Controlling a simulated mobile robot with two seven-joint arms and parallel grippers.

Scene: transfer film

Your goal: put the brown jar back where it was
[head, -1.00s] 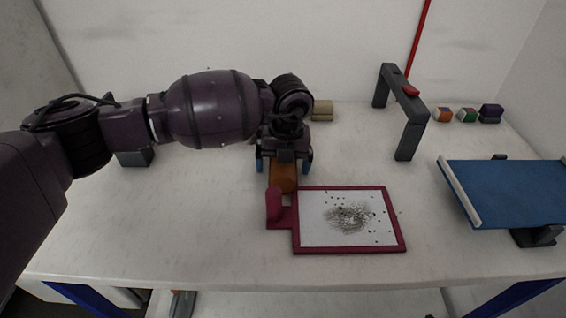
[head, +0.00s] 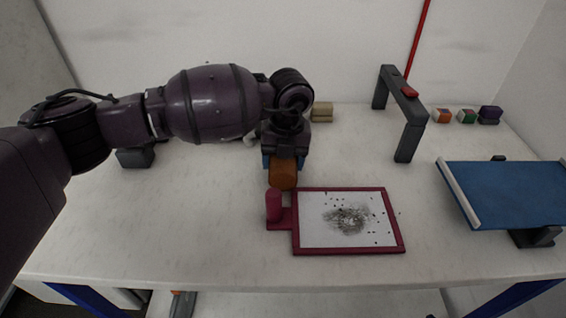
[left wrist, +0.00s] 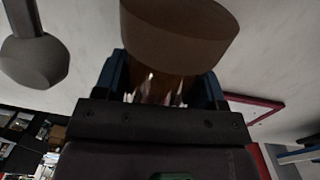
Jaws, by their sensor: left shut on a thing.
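The brown jar (head: 283,173) is between the fingers of my left gripper (head: 284,160), just behind the maroon-framed board. In the left wrist view the jar (left wrist: 180,35) fills the space between the blue fingers of the gripper (left wrist: 165,88). The gripper is shut on it. In the head view the arm hides the jar's upper part, and I cannot tell whether the jar touches the table. My right gripper is not in view.
The maroon-framed board (head: 399,240) with dark specks has an upright maroon handle (head: 273,206). A grey arch (head: 409,137) with a red top piece, a blue tilted panel (head: 515,195) and small coloured blocks (head: 466,116) stand to the right. The table's left front is clear.

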